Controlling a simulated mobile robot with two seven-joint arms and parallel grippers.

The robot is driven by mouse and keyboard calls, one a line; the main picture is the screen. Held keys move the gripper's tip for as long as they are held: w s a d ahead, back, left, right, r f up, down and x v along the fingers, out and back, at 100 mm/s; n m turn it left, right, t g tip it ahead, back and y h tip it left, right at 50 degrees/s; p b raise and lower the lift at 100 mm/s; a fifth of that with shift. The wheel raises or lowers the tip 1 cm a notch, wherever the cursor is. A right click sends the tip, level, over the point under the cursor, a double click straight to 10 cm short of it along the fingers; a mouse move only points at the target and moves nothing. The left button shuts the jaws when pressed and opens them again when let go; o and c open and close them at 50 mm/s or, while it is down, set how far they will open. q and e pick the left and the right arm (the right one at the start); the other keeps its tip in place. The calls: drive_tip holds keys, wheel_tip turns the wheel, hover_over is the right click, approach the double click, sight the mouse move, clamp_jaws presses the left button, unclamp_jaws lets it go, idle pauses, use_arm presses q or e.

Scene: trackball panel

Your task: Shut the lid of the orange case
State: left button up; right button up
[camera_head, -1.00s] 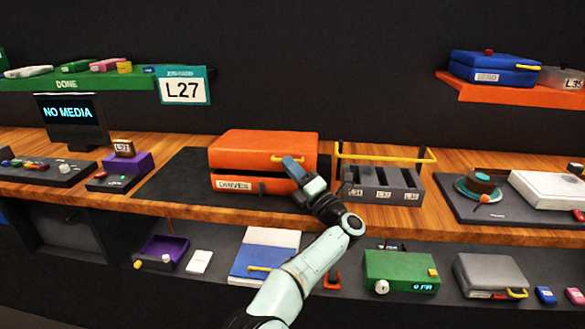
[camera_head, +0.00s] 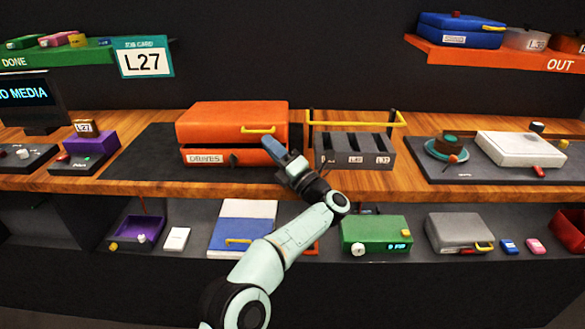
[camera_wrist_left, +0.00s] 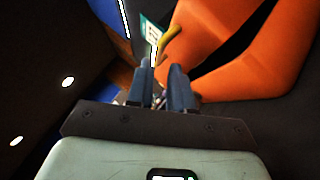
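The orange case sits on the wooden bench. Its lid (camera_head: 232,120) is partly open, with a dark gap between the lid and the labelled base (camera_head: 222,157). A yellow handle (camera_head: 258,130) is on the lid's front. My left gripper (camera_head: 270,147) is at the case's front right corner, just below the handle; I cannot tell whether it touches. In the left wrist view its two fingers (camera_wrist_left: 161,80) are apart with nothing seen held between them. Orange case surfaces (camera_wrist_left: 275,55) and the yellow handle (camera_wrist_left: 172,40) lie just beyond them. My right gripper is not in view.
A grey slotted rack (camera_head: 352,150) with a yellow bar stands close to the right of the case. A dark mat (camera_head: 148,155) lies bare to its left. A purple block (camera_head: 90,144) is farther left. A white case (camera_head: 520,148) is at the right.

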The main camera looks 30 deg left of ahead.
use_arm(q)
drive_tip(key=v, duration=0.9)
drive_tip(key=shift+d+f, duration=0.2)
drive_tip(key=shift+d, duration=0.1)
drive_tip(key=shift+s, duration=0.1)
